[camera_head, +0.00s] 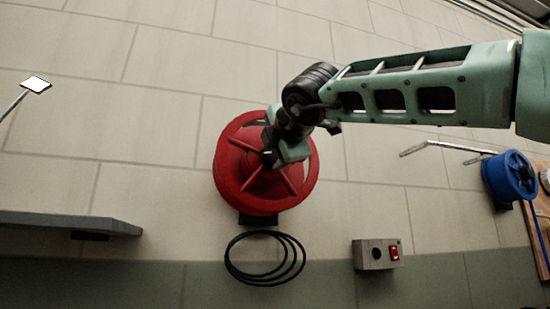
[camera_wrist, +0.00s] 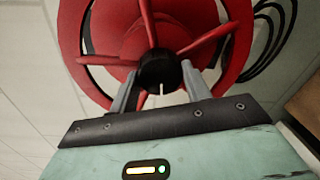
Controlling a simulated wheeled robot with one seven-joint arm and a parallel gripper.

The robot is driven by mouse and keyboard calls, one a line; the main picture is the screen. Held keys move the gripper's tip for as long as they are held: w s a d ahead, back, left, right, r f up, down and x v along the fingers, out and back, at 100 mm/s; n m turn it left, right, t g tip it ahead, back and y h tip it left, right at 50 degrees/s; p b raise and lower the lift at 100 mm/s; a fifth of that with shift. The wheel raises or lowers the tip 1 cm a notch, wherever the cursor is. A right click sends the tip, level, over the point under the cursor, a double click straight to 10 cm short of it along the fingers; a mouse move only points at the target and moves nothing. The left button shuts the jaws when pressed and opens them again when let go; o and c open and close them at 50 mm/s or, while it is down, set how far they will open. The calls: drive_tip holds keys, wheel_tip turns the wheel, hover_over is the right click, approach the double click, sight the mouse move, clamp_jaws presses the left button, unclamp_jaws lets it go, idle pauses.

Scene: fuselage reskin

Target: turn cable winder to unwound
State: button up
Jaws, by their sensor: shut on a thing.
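A red cable winder (camera_head: 230,187) with spokes and a round rim is mounted on the tiled wall in the head view. In the wrist view its red rim and spokes (camera_wrist: 150,25) fill the top. A black knob (camera_wrist: 160,70) sits at its centre. My gripper (camera_head: 270,156) is in front of the winder; in the wrist view my gripper (camera_wrist: 160,90) has its two grey fingers on either side of the black knob, shut on it. Black cable loops (camera_head: 264,259) hang below the winder. My gripper hides part of the winder's middle in the head view.
A grey box with a red switch (camera_head: 377,254) is on the wall at lower right. A blue reel (camera_head: 510,177) and a bent metal crank (camera_head: 448,146) are at the right. A grey shelf (camera_head: 70,222) juts out at left.

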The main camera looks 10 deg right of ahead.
drive_tip(key=shift+f+m+b, duration=0.15)
drive_tip(key=shift+m+b, duration=0.15)
drive_tip(key=shift+m, duration=0.6)
drive_tip(key=o, duration=1)
drive_tip(key=b+v, duration=0.1)
drive_tip(key=v, duration=1.6)
drive_tip(key=shift+s, duration=0.2)
